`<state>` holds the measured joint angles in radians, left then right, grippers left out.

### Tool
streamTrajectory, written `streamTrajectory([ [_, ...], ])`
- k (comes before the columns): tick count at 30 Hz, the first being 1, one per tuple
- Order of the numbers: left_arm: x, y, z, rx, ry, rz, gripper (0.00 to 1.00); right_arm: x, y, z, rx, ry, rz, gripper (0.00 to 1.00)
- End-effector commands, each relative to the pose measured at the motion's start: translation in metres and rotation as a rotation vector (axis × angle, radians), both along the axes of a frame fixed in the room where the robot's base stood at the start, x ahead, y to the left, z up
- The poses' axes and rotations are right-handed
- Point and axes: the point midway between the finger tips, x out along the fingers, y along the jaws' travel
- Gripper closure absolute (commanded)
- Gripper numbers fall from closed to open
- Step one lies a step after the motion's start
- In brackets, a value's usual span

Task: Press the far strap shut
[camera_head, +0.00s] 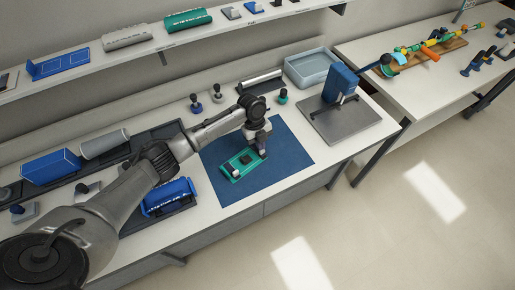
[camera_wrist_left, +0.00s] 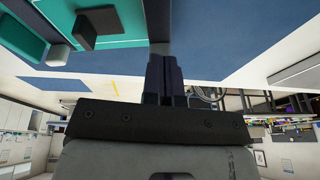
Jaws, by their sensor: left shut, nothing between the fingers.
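A teal device (camera_head: 232,171) with dark and pale parts on top lies on the blue mat (camera_head: 285,160). My left gripper (camera_head: 262,152) is at the device's right end, pointing down. Its dark fingers (camera_wrist_left: 165,65) are together with nothing between them. I cannot tell whether they touch the device. The far strap is too small and partly hidden to make out, so I cannot tell whether it is shut. My right gripper is not in view.
A blue press-like stand on a grey plate (camera_head: 345,123) is to the right of the mat. A pale blue bin (camera_head: 312,68) and several small knobs stand behind. A blue roll (camera_head: 168,196) in a dark tray lies left. The mat's right part is clear.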

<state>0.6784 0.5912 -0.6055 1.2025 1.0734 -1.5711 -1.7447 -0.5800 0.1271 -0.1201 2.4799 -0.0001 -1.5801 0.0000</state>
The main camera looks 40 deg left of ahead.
Motion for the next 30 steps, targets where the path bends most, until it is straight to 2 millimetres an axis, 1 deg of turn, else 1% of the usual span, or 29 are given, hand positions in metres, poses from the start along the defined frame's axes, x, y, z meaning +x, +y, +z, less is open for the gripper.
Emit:
streamTrajectory([
  [9,-0.0005,-0.002,-0.0077,0.0,0.0,0.0,1.0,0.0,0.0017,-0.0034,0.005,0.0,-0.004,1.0],
  [30,-0.0011,-0.0018,-0.0094,0.002,0.002,0.0,1.0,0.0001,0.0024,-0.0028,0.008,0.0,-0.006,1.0],
])
